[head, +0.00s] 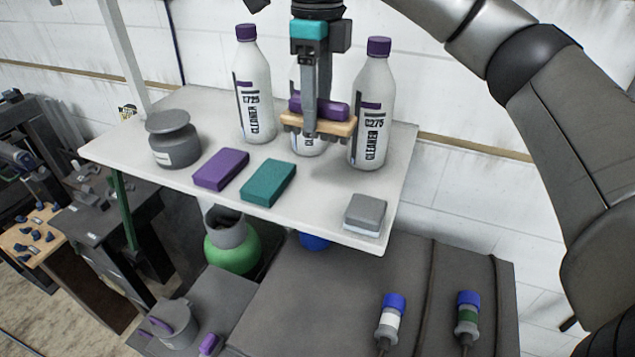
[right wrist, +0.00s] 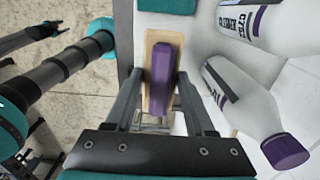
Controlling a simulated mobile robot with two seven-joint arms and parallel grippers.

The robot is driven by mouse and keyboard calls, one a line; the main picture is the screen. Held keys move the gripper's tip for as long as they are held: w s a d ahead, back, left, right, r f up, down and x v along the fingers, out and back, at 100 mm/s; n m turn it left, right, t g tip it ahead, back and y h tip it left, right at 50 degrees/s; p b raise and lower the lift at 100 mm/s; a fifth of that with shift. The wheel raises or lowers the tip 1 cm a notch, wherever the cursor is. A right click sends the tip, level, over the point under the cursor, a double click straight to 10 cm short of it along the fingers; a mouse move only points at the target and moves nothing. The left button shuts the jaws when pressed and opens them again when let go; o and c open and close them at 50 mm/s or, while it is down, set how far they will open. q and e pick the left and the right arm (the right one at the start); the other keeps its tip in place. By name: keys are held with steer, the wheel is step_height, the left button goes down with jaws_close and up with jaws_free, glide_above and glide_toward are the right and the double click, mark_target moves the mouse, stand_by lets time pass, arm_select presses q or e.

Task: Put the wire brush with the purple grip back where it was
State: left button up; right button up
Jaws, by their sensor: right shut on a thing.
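The wire brush (head: 343,124) has a purple grip on a tan wooden block, with dark bristles underneath. My right gripper (head: 312,112) comes down from above and is shut on the purple grip. The brush hangs level in front of the middle bottle, apparently above the white shelf (head: 330,205); the gap beneath it is hard to judge. In the right wrist view the brush (right wrist: 164,66) lies lengthwise between my fingers.
White bottles with purple caps stand left (head: 253,85) and right (head: 371,110) of the brush, close to it. A grey jar (head: 173,140), purple block (head: 221,169), teal block (head: 268,182) and grey block (head: 366,213) sit along the shelf's front. The shelf between the teal and grey blocks is clear.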

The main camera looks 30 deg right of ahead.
step_height(320, 180, down, 9)
steer(key=shift+f+b, duration=0.1)
steer(key=shift+b, duration=0.35)
step_height(320, 180, down, 4)
steer(key=shift+f, duration=0.15)
arm_select(q)
steer(key=shift+w+d+f, duration=0.15)
steer(key=shift+w+f, duration=0.2)
steer(key=shift+w, duration=0.35)
arm_select(e)
steer(key=shift+f, duration=0.25)
steer(key=o, duration=1.3)
steer(key=shift+f, duration=0.1)
arm_select(q)
steer(key=shift+f, duration=0.1)
